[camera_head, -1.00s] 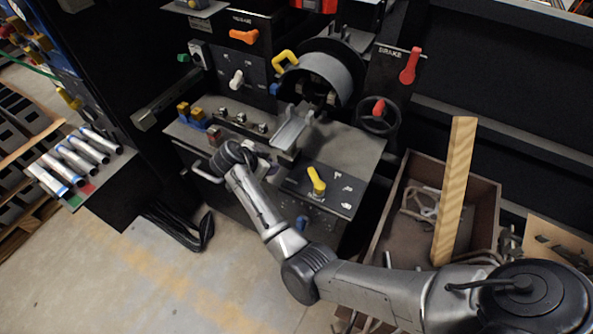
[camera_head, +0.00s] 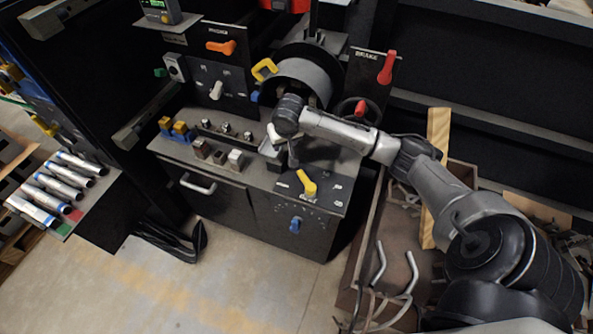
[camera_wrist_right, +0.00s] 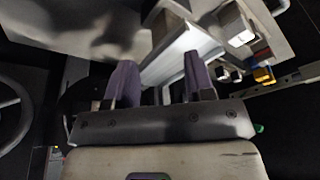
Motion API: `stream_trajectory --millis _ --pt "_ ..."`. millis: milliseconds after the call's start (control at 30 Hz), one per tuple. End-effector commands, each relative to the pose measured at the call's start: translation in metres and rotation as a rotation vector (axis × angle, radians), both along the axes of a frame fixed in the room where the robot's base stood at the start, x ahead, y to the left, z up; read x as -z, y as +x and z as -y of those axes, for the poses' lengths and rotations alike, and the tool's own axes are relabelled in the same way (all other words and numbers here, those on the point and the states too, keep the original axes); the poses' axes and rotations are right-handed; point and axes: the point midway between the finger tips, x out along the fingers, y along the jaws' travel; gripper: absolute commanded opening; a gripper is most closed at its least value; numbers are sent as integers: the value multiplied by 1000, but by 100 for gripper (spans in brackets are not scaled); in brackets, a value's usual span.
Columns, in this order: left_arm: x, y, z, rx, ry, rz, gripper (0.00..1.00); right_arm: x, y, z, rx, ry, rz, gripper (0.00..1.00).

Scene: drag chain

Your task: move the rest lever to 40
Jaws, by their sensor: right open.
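No lever label in the head view reads clearly as "rest". A yellow lever (camera_head: 307,184) stands tilted on a dark plate with pale marks at the front right of the bench. A white lever (camera_head: 216,90) sits on the upright panel behind, and its markings are too small to read. My right gripper (camera_wrist_right: 160,78) is open, with two purple-grey fingers spread apart in the right wrist view. A bright metal channel (camera_wrist_right: 184,55) lies beyond and between the fingers; I cannot tell whether they touch it. In the head view my wrist largely hides this gripper. My left gripper is not in view.
A blue knob (camera_head: 295,225) is on the bench front. A red brake lever (camera_head: 388,67), an orange lever (camera_head: 221,47) and a yellow handle (camera_head: 264,69) stand behind. A wooden plank (camera_head: 437,135) and an open box are at right.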

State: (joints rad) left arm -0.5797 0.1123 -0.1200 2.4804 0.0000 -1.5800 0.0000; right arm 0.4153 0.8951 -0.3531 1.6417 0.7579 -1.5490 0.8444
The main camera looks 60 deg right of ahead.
Motion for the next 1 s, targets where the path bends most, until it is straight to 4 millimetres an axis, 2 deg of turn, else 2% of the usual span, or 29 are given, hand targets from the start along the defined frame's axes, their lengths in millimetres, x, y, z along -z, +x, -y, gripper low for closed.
stream_trajectory --millis 100,200,333,467,567,1000 --pt "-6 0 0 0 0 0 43 -3 -33 11 -44 42 -98 49" --pt "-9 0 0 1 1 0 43 -4 -56 15 -63 81 -164 49" --pt "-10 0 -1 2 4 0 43 -5 -75 18 -73 117 -221 49" --pt "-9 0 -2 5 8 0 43 -1 -83 18 -76 135 -247 49" --pt "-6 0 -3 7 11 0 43 9 -84 18 -76 140 -251 49" --pt "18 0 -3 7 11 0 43 89 -84 18 -75 138 -249 49"
